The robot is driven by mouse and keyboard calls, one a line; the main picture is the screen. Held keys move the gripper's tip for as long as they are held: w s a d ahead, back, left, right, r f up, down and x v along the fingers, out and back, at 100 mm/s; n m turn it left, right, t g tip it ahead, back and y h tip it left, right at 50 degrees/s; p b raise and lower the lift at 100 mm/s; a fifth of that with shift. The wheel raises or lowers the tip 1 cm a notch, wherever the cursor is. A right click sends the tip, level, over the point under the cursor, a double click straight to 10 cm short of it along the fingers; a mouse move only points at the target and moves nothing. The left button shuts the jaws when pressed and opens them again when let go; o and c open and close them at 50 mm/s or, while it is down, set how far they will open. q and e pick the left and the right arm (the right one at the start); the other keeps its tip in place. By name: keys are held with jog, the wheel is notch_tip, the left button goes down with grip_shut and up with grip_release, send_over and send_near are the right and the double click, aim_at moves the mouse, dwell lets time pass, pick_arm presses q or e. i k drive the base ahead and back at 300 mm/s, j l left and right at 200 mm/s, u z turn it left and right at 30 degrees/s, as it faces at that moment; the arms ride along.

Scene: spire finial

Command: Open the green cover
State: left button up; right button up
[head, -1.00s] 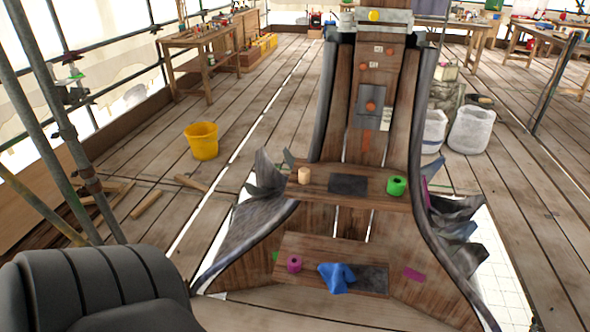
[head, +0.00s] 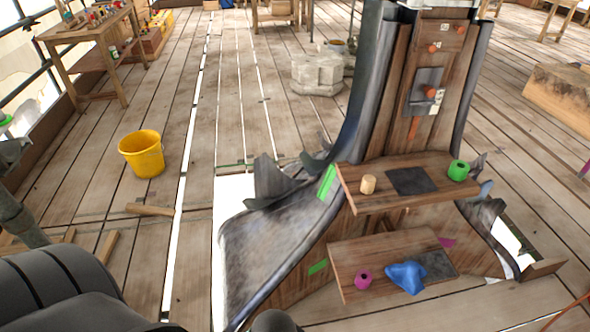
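The wooden spire structure (head: 290,277) with curved grey sides stands at centre right. A green cylinder with a dark hole in its top (head: 458,170) sits at the right end of its upper shelf (head: 400,201). A flat green strip (head: 327,182) shows by that shelf's left end, and a smaller green patch (head: 318,267) is on the wood lower down. I cannot tell which green piece is the cover. Neither gripper is in view; only dark rounded parts of my own body show at the bottom left.
The upper shelf also holds a tan cylinder (head: 368,184) and a dark pad (head: 411,181). The lower shelf (head: 349,263) holds a magenta cylinder (head: 363,279) and blue cloth (head: 406,277). A yellow bucket (head: 142,155) and loose planks lie left on the floor.

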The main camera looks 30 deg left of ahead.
aim_at(331, 184)
jog(key=j, duration=0.45)
jog(key=k+j+z, duration=0.1)
jog(key=j, duration=0.3)
jog(key=k+j, duration=0.15)
jog(key=j, duration=0.7)
jog(key=k+j+z, duration=0.1)
jog(key=j, duration=0.35)
jog(key=i+l+z, duration=0.2)
jog(key=i+l, duration=0.3)
